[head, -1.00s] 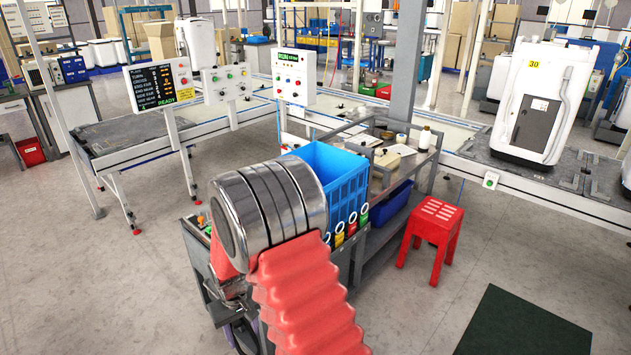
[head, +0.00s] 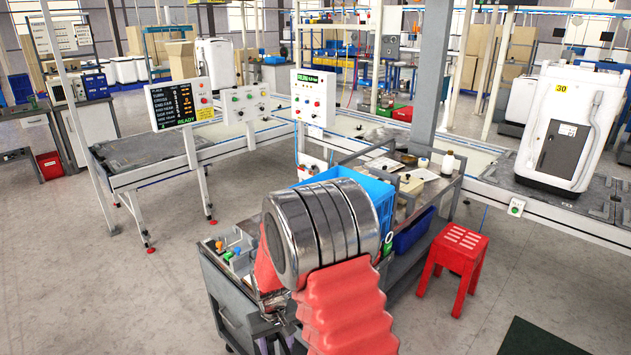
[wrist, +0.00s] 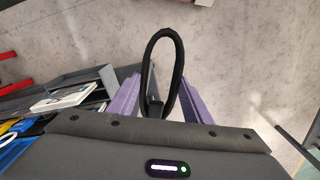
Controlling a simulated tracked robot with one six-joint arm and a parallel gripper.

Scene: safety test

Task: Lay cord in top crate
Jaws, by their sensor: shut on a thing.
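A black cord (wrist: 176,75) stands up as a loop between the purple fingers of my gripper (wrist: 158,106) in the wrist view. My gripper is shut on it, over grey floor.
The grey cart (head: 228,304) carries small coloured items at its left end. A red stool (head: 457,258) stands to its right. A workbench (head: 427,180) with bottles and papers is behind. A conveyor table (head: 150,160) is at the left. Open floor lies left and front right.

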